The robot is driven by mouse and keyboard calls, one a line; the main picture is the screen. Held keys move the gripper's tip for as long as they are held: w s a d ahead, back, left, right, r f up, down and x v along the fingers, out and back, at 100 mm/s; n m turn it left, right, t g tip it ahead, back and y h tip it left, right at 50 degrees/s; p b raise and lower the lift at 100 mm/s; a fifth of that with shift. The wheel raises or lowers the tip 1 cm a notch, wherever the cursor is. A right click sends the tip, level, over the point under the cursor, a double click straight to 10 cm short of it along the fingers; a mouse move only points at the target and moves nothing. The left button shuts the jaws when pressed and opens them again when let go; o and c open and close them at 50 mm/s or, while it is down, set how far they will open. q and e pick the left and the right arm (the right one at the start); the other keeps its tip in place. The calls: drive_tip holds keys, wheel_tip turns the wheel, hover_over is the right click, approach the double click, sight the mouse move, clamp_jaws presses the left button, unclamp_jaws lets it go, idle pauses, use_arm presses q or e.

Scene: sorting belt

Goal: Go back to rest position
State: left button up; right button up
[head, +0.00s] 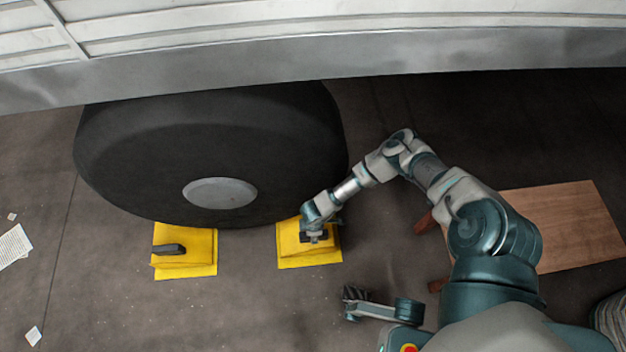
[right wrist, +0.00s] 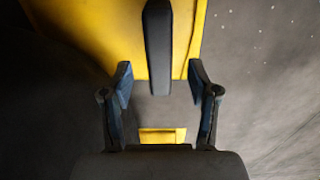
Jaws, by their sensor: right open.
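Two yellow wheel chocks with dark handles lie on the floor by a big black tire (head: 215,150). The left chock (head: 200,262) stands free, its handle (head: 169,249) in plain view. My right gripper (head: 314,238) is over the right chock (head: 293,245) and hides part of it. In the right wrist view, my right gripper (right wrist: 160,85) is open, with a dark handle (right wrist: 158,50) between and ahead of its fingers, apart from both. Yellow chock surface (right wrist: 110,35) lies behind it. A second gripper, seemingly my left (head: 352,300), is low in the head view; its finger state is unclear.
A vehicle's pale side and grey lower edge (head: 300,65) run across the top, above the tire. A brown wooden table or stool (head: 565,220) stands at the right, partly behind my arm. Papers (head: 14,245) lie at the far left. The floor in front of the chocks is clear.

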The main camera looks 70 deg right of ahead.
wheel_tip(320, 180, up, 6)
drive_tip(key=shift+r, duration=0.2)
drive_tip(key=shift+a, duration=0.1)
